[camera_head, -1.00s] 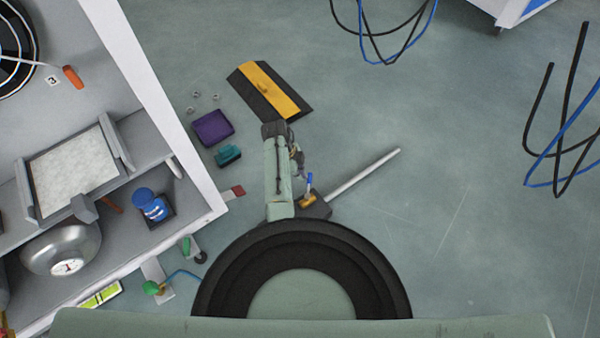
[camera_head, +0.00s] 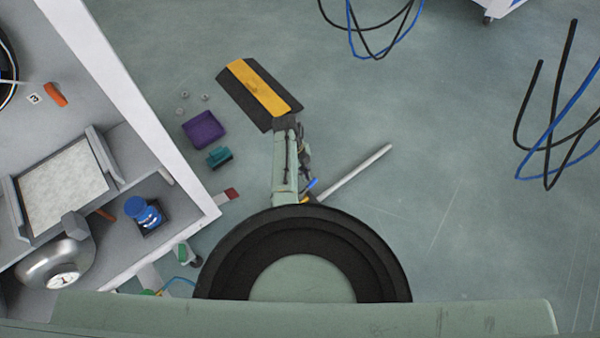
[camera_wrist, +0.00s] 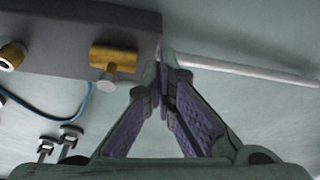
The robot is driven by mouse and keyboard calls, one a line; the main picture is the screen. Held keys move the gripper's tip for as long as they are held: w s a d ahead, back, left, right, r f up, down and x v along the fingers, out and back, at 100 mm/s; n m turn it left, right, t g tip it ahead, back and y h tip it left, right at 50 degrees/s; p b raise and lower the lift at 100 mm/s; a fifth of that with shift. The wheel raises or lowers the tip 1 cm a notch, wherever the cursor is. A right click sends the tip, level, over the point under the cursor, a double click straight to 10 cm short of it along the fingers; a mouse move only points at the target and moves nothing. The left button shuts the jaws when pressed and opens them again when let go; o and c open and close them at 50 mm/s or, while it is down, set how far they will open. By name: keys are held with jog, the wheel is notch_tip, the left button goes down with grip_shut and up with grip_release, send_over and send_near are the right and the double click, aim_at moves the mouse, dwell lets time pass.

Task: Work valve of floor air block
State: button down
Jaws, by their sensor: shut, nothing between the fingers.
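The floor air block (camera_wrist: 70,25) is a dark grey block at the upper left of the wrist view. It carries a brass fitting (camera_wrist: 115,57) with a pale round stub below it, and another brass fitting at the far left. A white pipe (camera_wrist: 250,68) runs right from near the block's end. In the head view, the blue valve handle (camera_head: 311,184) shows beside my arm; most of the block is hidden behind my body. My gripper (camera_wrist: 163,75) is shut and empty, its tips by the block's right end. Contact cannot be told.
A black and yellow ramp (camera_head: 259,90), a purple tray (camera_head: 204,130) and a teal box (camera_head: 219,157) lie on the floor. A white-edged cabinet (camera_head: 130,100) stands at left. Cables (camera_head: 558,110) hang at right.

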jog(key=shift+s+d, duration=0.1)
jog(key=shift+d, duration=0.5)
dwell(0.5)
